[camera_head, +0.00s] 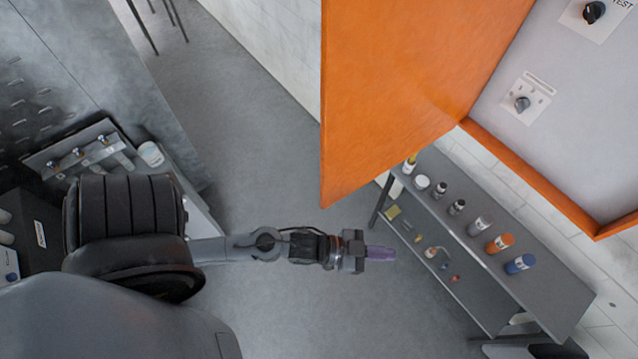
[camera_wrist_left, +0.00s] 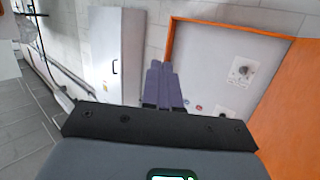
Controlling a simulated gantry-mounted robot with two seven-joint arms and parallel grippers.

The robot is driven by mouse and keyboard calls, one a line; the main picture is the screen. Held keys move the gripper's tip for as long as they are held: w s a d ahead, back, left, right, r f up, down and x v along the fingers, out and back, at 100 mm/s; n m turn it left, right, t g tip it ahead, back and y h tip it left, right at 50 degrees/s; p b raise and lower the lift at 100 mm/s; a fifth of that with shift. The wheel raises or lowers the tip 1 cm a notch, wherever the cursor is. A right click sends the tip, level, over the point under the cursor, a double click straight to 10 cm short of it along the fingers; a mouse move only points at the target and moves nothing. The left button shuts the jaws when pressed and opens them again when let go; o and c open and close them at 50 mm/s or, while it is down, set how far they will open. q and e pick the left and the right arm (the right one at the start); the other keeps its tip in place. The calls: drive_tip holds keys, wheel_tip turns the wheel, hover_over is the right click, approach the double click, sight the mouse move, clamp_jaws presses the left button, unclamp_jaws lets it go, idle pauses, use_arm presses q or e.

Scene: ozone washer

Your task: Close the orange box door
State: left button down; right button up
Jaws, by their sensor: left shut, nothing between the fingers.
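The orange box door (camera_head: 400,85) stands swung open across the upper middle of the head view. In the left wrist view the door (camera_wrist_left: 292,115) is at the right edge. The box (camera_head: 545,105) has an orange frame and a grey panel with black knobs. In the left wrist view the box panel (camera_wrist_left: 225,75) lies ahead and to the right. My left gripper (camera_head: 394,254) is shut and empty, below the door's lower corner in the head view and apart from it. Its purple fingers (camera_wrist_left: 163,85) show together in the wrist view. My right gripper is not in view.
A grey shelf table (camera_head: 470,215) with several bottles and cans stands to the right of my left gripper. A metal bench (camera_head: 70,165) with fittings is at the left. A white cabinet door (camera_wrist_left: 115,55) shows in the wrist view. Floor (camera_head: 260,160) between is clear.

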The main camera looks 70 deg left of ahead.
use_arm(q)
drive_tip(key=s+a+f+m+g+h+b, duration=0.2)
drive_tip(key=s+a+f+m+h+b, duration=0.15)
drive_tip(key=s+a+h, duration=0.4)
drive_tip(key=s+a+f+m+g+h+b, duration=0.3)
drive_tip(key=s+a+f+m+h, duration=0.15)
drive_tip(key=a, duration=0.65)
drive_tip(key=w+a+r+m+g+y+b, duration=0.1)
drive_tip(key=w+a+r+g+b, duration=0.2)
drive_tip(key=a, duration=0.7)
drive_tip(key=w+a+r+m+g+b, duration=0.1)
drive_tip(key=a+r+g+b, duration=0.3)
drive_tip(key=a, duration=0.6)
drive_tip(key=w+d+t+p, duration=0.1)
drive_tip(key=w+d, duration=0.1)
drive_tip(key=d, duration=1.2)
drive_tip(key=shift+w+f, duration=0.25)
drive_tip(key=shift+f, duration=0.15)
drive_tip(key=shift+p, duration=0.3)
